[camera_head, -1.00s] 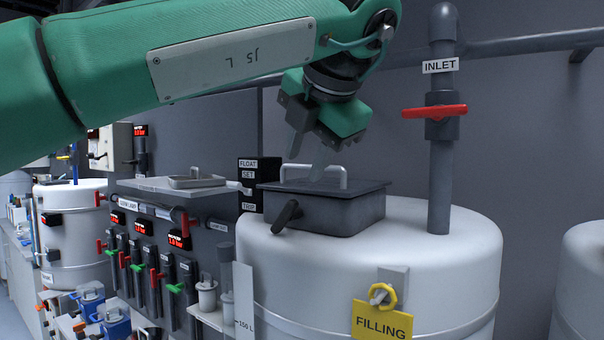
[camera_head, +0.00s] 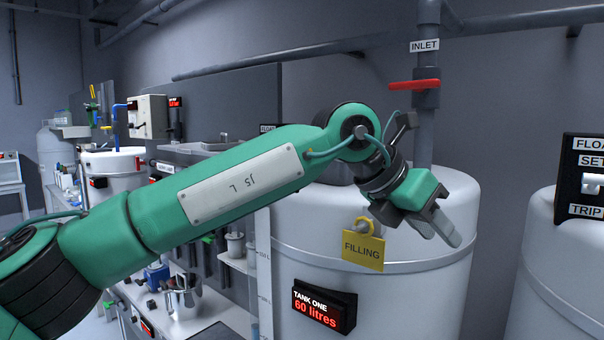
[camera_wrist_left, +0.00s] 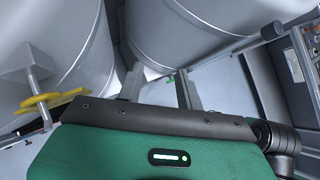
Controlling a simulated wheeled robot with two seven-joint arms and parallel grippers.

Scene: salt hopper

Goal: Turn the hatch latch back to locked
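The white tank (camera_head: 295,215) stands in the middle of the head view. The dark hatch (camera_head: 338,170) on its top shows only as a small strip behind my left arm. Its latch is hidden, so I cannot tell its position now. My left gripper (camera_head: 440,230) points down to the right in front of the tank's upper right side, away from the hatch. In the left wrist view its two fingers (camera_wrist_left: 160,80) stand apart with nothing between them. My right gripper is in neither view.
A yellow FILLING tag (camera_head: 363,250) hangs left of my left gripper and also shows in the wrist view (camera_wrist_left: 45,107). A display (camera_head: 322,308) reads TANK ONE, 60 litres. The inlet pipe (camera_head: 425,140) with a red handle (camera_head: 414,85) rises behind. A second tank (camera_head: 550,265) stands right.

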